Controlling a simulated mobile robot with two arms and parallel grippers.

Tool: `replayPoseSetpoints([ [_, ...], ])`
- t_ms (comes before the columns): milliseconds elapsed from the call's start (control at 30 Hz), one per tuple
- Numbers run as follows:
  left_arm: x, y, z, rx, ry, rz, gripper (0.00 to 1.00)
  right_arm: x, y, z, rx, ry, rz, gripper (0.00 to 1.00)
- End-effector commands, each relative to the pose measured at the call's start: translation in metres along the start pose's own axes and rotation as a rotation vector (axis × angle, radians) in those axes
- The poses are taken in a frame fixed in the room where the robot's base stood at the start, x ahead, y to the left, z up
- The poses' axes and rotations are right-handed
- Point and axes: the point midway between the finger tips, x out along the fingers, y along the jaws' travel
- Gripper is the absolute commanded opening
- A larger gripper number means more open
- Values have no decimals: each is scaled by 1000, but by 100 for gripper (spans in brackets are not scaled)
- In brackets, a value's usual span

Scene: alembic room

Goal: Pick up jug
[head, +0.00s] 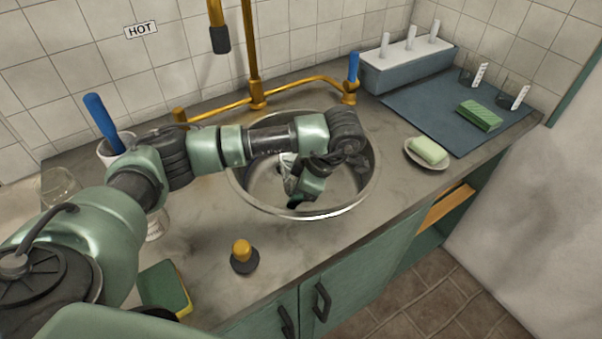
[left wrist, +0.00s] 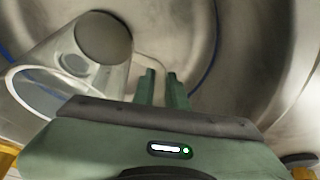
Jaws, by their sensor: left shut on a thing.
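The jug (left wrist: 88,60) shows in the left wrist view as a clear, pale cylinder with a round grey end and thin pale loops beside it. In the head view a whitish part of it (head: 287,168) shows inside the sink (head: 245,192), mostly hidden by my arm. My left gripper (left wrist: 161,76) is down in the sink, and its green fingers are close together on a thin pale part of the jug that looks like its handle. The exact grip is hard to see. It also shows in the head view (head: 299,198). My right gripper is not in view.
Brass taps and pipes (head: 255,95) stand behind the sink. A soap dish (head: 425,153) and a blue mat (head: 440,105) with a green sponge (head: 479,116) are at right. A yellow-knobbed stopper (head: 242,256) and another sponge (head: 166,288) lie in front.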

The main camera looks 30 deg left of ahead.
Motion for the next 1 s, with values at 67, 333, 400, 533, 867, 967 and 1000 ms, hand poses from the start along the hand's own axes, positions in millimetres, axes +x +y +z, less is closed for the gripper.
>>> replayPoseSetpoints([
  [67,-1,0,0,-1,-1,1,0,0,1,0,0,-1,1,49],
  [333,-1,0,0,-1,-1,1,0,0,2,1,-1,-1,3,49],
  [400,-4,3,-1,-6,-3,9,0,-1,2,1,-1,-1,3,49],
  [533,-4,2,-1,-6,-3,8,0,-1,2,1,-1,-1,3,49],
  [867,-8,2,-3,-4,-2,7,0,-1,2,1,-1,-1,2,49],
  [967,-12,3,-5,-5,-2,8,0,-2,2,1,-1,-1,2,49],
  [1000,-15,3,-5,-5,-2,9,0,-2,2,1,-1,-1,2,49],
])
